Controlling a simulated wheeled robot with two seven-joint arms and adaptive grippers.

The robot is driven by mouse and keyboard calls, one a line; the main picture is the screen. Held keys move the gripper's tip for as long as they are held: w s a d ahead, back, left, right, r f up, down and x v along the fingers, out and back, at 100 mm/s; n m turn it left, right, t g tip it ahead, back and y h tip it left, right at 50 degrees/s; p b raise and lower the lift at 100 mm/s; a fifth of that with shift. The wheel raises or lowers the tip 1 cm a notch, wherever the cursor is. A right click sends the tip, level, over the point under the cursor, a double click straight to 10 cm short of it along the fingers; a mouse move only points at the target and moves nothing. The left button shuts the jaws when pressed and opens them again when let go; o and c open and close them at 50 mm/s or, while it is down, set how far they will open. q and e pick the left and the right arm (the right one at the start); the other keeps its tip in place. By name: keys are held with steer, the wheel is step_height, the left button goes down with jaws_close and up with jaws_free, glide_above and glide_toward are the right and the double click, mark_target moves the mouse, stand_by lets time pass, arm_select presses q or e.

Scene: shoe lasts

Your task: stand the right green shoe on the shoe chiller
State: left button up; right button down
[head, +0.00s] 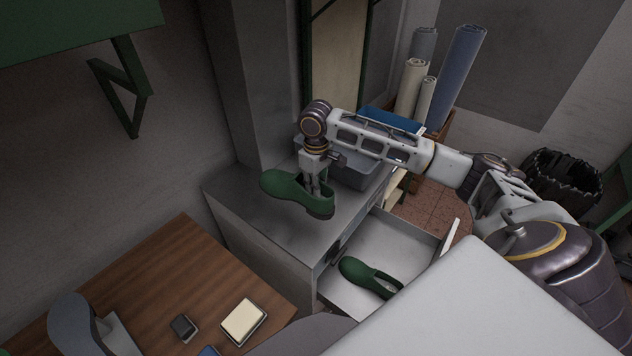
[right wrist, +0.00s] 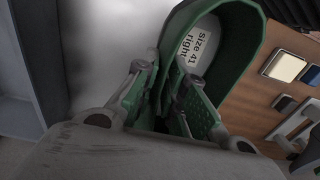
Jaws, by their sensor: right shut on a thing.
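A green shoe (head: 298,193) is held by my right gripper (head: 313,188), level over the top of a grey metal cabinet (head: 285,232), apparently the shoe chiller. Its toe points left in the head view. I cannot tell whether its sole touches the top. In the right wrist view the shoe (right wrist: 232,45) shows an insole label reading "Size 41 right". The fingers (right wrist: 165,95) are shut on its side wall, one inside and one outside. A second green shoe (head: 366,276) lies in the open drawer (head: 390,246) below. My left gripper is out of view.
A grey bin (head: 357,170) stands behind the held shoe on the cabinet top. A wooden table (head: 150,285) at the lower left bears a cream pad (head: 243,320) and a small dark block (head: 183,327). The cabinet top's front left is clear.

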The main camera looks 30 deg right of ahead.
steer(key=shift+s+r, duration=0.1)
stand_by(0.3)
steer(key=shift+f+p, duration=0.4)
steer(key=shift+f, duration=2.15)
steer(key=shift+f, duration=0.1)
steer(key=shift+f+p, duration=0.4)
steer(key=shift+f, duration=2)
steer(key=c, duration=1.5)
jaws_free()
